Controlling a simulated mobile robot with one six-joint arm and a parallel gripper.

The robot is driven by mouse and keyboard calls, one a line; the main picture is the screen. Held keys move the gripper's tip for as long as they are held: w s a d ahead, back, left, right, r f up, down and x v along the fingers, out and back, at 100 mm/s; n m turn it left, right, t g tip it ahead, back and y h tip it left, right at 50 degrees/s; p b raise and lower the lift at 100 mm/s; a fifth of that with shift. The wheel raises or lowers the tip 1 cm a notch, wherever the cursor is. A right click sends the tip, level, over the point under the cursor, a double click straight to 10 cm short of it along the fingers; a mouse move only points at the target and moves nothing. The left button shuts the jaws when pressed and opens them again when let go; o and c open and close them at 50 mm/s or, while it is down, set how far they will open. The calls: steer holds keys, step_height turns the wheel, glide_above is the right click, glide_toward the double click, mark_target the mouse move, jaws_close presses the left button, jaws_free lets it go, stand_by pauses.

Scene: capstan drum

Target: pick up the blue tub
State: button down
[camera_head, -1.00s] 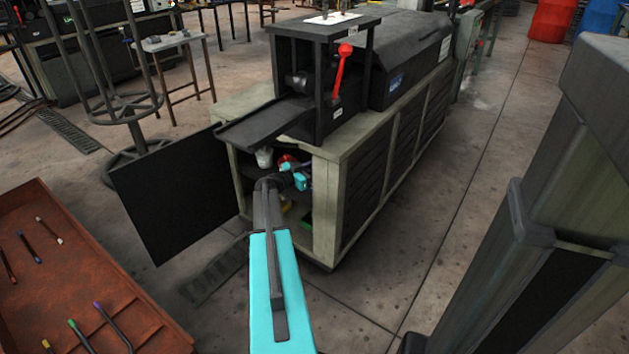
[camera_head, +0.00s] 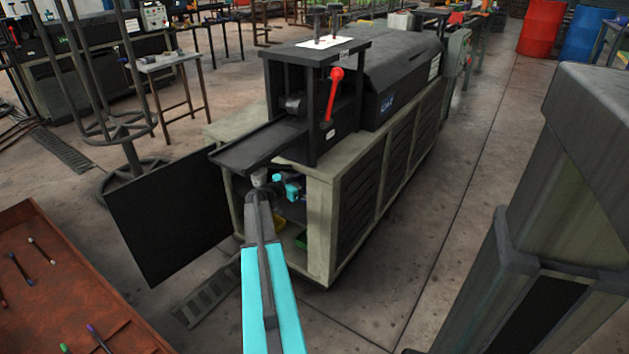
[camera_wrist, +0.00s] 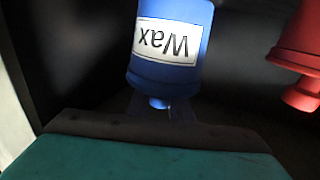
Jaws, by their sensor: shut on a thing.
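The blue tub (camera_wrist: 170,50) fills the upper middle of the wrist view, with a white label reading "Wax" upside down in the picture. Its small blue knob points toward my gripper (camera_wrist: 160,106). The dark fingers stand on either side of the knob and are shut on it. In the head view my gripper (camera_head: 293,190) is inside the open cabinet under the machine. I cannot make out the tub there, as the arm and the cabinet hide it.
A red tub (camera_wrist: 300,50) stands close to the right of the blue one. The open black door (camera_head: 170,220) is at the left. A rust-red tray (camera_head: 50,290) lies front left.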

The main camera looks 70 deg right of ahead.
step_height(320, 180, up, 4)
steer(key=shift+w+f+p, duration=0.1)
steer(key=shift+f+p, duration=0.05)
steer(key=shift+p, duration=0.3)
steer(key=w+a+p, duration=0.1)
steer(key=w+a, duration=0.2)
steer(key=w, duration=0.6)
steer(key=w+a+p, duration=0.2)
steer(key=w+a, duration=0.1)
steer(key=w, duration=0.6)
steer(key=shift+a+f, duration=0.15)
steer(key=shift+f, duration=0.2)
